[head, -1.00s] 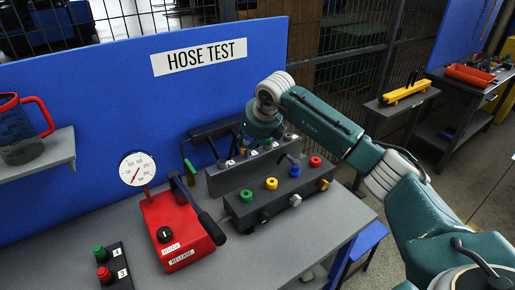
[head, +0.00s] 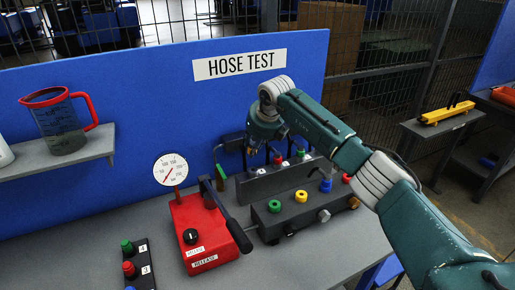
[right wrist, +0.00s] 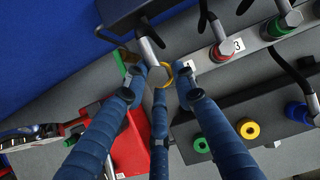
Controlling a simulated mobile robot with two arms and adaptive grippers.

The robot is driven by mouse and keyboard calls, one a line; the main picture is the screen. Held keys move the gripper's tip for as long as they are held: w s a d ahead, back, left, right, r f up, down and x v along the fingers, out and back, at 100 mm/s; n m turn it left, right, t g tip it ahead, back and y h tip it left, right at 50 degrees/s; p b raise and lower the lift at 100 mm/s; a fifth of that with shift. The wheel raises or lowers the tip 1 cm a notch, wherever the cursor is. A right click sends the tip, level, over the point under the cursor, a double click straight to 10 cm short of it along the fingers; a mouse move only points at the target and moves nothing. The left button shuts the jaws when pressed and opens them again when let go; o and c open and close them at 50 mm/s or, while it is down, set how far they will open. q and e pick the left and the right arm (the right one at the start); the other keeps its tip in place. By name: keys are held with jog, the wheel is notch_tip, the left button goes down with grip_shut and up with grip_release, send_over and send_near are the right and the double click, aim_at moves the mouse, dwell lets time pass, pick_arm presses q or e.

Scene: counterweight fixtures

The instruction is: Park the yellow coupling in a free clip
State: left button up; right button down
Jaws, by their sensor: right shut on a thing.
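In the right wrist view, the yellow coupling (right wrist: 180,76) shows as a yellow ring with a metal body between the blue fingers of my right gripper (right wrist: 162,78), which is shut on it. In the head view, my right gripper (head: 251,147) is at the left end of the grey clip rail (head: 292,180), by the back panel. Red (right wrist: 223,52) and green (right wrist: 279,27) couplings stand along the rail, to the right of my fingers. The fingers partly hide the rail's left end, and I cannot tell whether the yellow coupling touches a clip. My left gripper is not in view.
In front of the rail, a dark block (head: 270,229) carries green, yellow, blue and red rings, with a hose at the blue one. A red test pump (head: 205,235) with lever and gauge (head: 170,170) stands left. A jug (head: 60,125) sits on a shelf.

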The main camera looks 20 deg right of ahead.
dwell(0.3)
jog(key=shift+p, duration=0.3)
jog(key=shift+f+g+h+p, duration=0.3)
jog(key=shift+f+g+p, duration=0.15)
jog(key=shift+f+g, duration=0.25)
jog(key=shift+f, duration=0.1)
jog(key=shift+w+a+f+b, duration=0.1)
jog(key=shift+w+f+b, duration=0.05)
jog(key=shift+f+b, duration=1.05)
jog(key=shift+f, duration=0.1)
jog(key=shift+f, duration=0.1)
jog(key=shift+f+b, duration=0.4)
jog(key=shift+f, duration=0.35)
